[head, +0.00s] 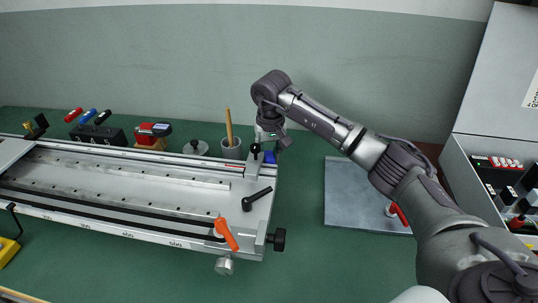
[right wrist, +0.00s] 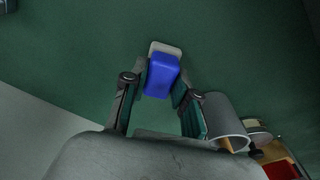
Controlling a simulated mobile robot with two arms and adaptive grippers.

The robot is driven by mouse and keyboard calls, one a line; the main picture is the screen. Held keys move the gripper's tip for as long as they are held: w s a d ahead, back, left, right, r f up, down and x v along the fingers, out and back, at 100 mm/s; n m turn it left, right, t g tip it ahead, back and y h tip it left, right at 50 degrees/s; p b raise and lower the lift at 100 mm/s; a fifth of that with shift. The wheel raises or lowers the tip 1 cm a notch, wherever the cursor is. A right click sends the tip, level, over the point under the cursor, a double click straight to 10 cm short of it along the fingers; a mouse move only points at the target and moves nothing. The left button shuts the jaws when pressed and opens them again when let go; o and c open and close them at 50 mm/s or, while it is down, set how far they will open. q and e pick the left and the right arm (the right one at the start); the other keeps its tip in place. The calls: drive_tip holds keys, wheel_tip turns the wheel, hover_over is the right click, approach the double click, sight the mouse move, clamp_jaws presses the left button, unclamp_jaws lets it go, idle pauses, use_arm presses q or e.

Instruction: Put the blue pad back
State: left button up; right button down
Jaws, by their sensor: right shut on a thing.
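The blue pad (right wrist: 162,76) is between the fingers of my right gripper (right wrist: 158,90) in the right wrist view, with a pale grey part at its far end. My right gripper is shut on it. In the head view a bit of the blue pad (head: 270,157) shows below my right gripper (head: 266,142), behind the right end of the long metal rail. The rail's end block hides part of the pad and fingers. Whether the pad touches the mat cannot be told. My left gripper is not in view.
A grey cup (head: 231,148) with a wooden stick stands left of my right gripper; it is close to a finger in the wrist view (right wrist: 224,117). A grey plate (head: 350,200) lies right; green mat between is clear.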

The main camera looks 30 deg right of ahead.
sight(270, 158)
drive_tip(key=c, duration=0.9)
unclamp_jaws()
drive_tip(key=shift+f, duration=0.1)
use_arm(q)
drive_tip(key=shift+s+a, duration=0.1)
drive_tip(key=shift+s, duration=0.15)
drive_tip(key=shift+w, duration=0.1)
use_arm(e)
drive_tip(key=shift+r, duration=0.2)
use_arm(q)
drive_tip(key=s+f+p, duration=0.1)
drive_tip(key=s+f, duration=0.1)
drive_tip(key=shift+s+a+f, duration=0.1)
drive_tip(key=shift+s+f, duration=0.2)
use_arm(e)
wheel_tip(270, 158, up, 12)
drive_tip(key=s, duration=0.1)
drive_tip(key=shift+s+a, duration=0.2)
drive_tip(key=shift+s, duration=0.05)
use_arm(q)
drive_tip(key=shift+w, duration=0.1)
use_arm(e)
drive_tip(key=shift+f, duration=0.1)
